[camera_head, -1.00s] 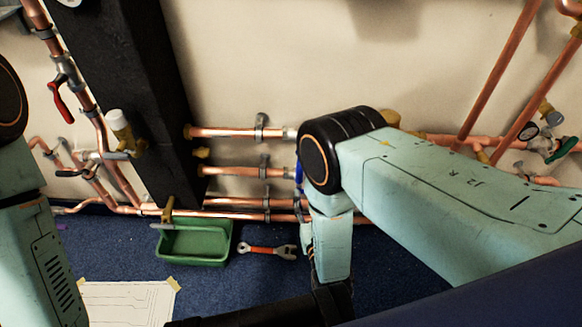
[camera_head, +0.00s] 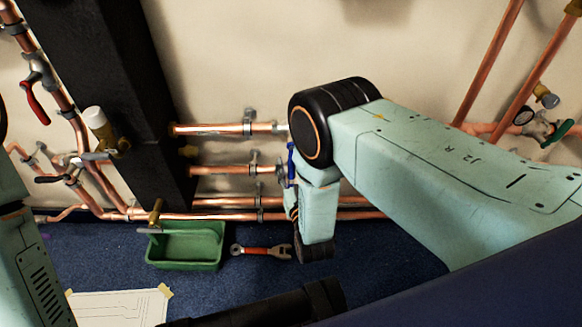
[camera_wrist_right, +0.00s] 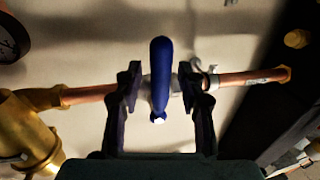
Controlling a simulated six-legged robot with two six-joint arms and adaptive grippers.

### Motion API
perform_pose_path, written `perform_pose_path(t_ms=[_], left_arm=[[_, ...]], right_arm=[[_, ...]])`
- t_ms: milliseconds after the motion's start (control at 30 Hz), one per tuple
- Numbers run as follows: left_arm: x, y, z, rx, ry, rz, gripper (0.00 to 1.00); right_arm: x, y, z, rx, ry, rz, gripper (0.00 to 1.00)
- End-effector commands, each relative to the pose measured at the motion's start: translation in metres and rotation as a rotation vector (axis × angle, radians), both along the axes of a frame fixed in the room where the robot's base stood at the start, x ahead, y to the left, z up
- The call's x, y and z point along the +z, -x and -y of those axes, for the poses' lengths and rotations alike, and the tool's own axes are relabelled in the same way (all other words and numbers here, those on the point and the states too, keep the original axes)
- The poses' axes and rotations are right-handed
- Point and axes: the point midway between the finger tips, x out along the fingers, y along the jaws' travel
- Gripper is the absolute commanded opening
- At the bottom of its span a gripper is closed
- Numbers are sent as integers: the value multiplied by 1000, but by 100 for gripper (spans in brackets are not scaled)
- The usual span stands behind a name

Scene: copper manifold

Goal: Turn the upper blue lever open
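A blue lever (camera_wrist_right: 161,75) stands across a horizontal copper pipe (camera_wrist_right: 245,77) in the right wrist view. My right gripper (camera_wrist_right: 164,95) is open around it, one dark finger on each side. Gaps show between the lever and both fingers. In the head view a blue lever (camera_head: 291,162) shows just left of my right forearm; I cannot tell whether it is the same one. My right arm hides the right gripper and part of the valves there. My left gripper is out of view.
A brass fitting (camera_wrist_right: 28,130) is at the left of the wrist view. In the head view, a black column (camera_head: 110,80) stands left of the pipes. A green tray (camera_head: 187,263) and a red-handled wrench (camera_head: 262,250) lie on the blue floor.

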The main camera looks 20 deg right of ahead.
Motion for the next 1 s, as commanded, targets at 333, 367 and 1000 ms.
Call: perform_pose_path(t_ms=[333,367,1000], left_arm=[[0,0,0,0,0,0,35],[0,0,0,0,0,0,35],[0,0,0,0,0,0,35]], right_arm=[[0,-2,-1,0,0,0,23],[0,-2,-1,0,0,0,21],[0,-1,-1,0,0,0,0]])
